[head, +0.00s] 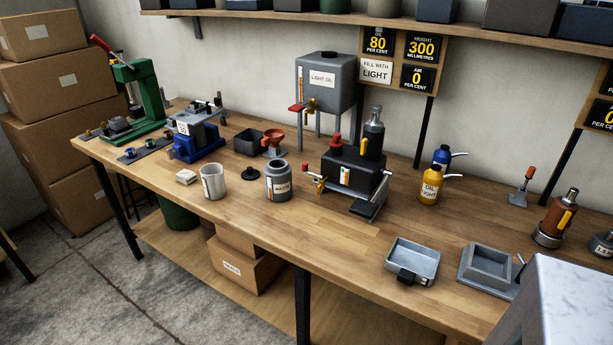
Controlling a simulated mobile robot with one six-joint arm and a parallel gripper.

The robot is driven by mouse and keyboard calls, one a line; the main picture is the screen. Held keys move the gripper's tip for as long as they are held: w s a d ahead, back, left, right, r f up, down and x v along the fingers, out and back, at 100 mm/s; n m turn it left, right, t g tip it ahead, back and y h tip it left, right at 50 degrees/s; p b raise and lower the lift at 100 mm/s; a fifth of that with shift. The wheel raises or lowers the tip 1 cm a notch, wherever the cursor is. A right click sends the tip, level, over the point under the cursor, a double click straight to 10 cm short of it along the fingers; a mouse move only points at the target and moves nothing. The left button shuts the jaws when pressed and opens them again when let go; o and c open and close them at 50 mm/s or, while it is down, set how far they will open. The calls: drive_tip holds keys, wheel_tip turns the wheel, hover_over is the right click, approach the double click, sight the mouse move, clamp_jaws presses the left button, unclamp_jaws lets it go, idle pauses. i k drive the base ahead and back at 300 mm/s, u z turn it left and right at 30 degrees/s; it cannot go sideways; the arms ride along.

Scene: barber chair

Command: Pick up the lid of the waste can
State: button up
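A grey can (278,184) with a label too small to read surely stands upright and open near the front edge of the workbench; it looks like the waste can. A small round black lid (250,174) with a raised knob lies on the bench just left of it, apart from the can. My gripper is not in view in the head view.
A light grey cup (213,182) stands left of the lid. Behind are a dark open box (249,141) and a red-brown funnel (274,142). A black pump unit (352,178) stands to the right. The bench strip (245,200) in front of the lid is clear.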

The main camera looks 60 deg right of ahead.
sight(250, 174)
drive_tip(key=u, duration=0.15)
drive_tip(key=k, duration=0.15)
drive_tip(key=z, duration=2)
drive_tip(key=k, duration=0.95)
drive_tip(key=u, duration=0.1)
drive_tip(key=i, duration=0.8)
drive_tip(key=u, duration=0.05)
